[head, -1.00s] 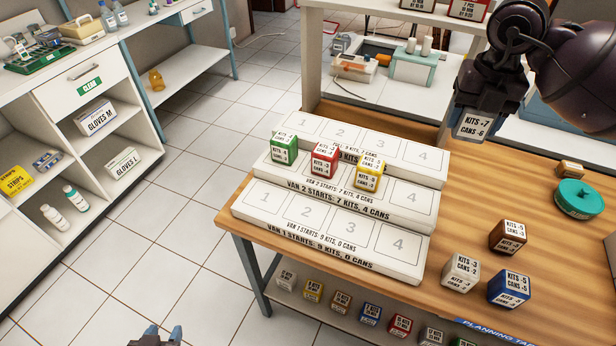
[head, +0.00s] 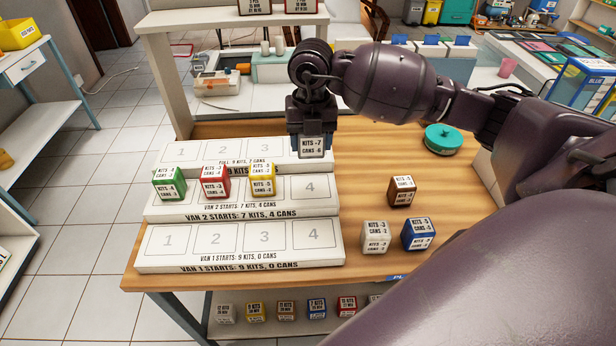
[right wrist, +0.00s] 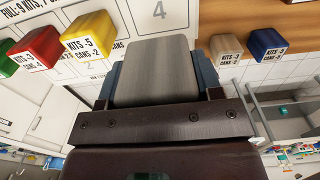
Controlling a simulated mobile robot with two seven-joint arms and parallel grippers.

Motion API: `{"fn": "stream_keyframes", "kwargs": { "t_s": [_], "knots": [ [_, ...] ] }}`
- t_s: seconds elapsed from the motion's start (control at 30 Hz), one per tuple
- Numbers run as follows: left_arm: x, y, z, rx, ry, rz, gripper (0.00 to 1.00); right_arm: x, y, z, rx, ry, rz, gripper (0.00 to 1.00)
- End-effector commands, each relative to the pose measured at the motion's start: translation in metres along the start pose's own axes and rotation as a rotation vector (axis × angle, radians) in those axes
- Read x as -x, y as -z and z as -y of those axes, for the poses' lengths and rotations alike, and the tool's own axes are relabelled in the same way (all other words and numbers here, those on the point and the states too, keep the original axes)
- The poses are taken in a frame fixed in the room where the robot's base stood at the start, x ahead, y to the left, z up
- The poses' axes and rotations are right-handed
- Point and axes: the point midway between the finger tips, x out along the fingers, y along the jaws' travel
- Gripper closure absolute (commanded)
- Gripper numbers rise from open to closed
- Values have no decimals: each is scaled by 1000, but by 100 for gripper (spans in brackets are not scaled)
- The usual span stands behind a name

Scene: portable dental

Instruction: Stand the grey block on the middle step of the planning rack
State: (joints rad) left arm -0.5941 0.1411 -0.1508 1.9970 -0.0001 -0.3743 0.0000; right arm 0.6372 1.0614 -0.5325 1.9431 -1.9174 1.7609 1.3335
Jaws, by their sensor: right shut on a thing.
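The grey block (head: 314,147) reads KITS -7, CANS -6. My right gripper (head: 312,132) points down and is shut on it. In the head view the block overlaps the right end of the top step; its exact height is unclear. The right wrist view shows the grey block (right wrist: 157,72) between both fingers. The white planning rack (head: 190,255) has three steps. On its middle step (head: 311,205), green (head: 168,184), red (head: 215,182) and yellow (head: 262,180) blocks stand at places 1 to 3. Place 4 is bare. My left gripper is out of view.
On the wooden table (head: 350,190) right of the rack stand brown (head: 402,191), pale (head: 376,237) and blue (head: 418,234) blocks. A teal round object (head: 443,138) lies farther back. The bottom step is empty. A shelf (head: 235,18) rises behind.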

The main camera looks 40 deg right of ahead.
Motion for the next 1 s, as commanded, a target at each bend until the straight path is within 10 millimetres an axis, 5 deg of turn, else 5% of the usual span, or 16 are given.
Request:
{"fn": "stream_keyframes", "kwargs": {
  "t_s": [0.2, 0.53, 0.8, 1.0],
  "knots": [
    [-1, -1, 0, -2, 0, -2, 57, -41, 0, 0, 0, 0, -2, 66],
    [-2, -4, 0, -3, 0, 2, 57, -62, 0, -1, 0, -1, -1, 66],
    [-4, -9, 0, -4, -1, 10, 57, -104, 0, 0, 0, 1, -2, 66],
    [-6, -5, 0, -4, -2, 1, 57, -108, 0, 0, 1, -1, 1, 66]
  ]
}}
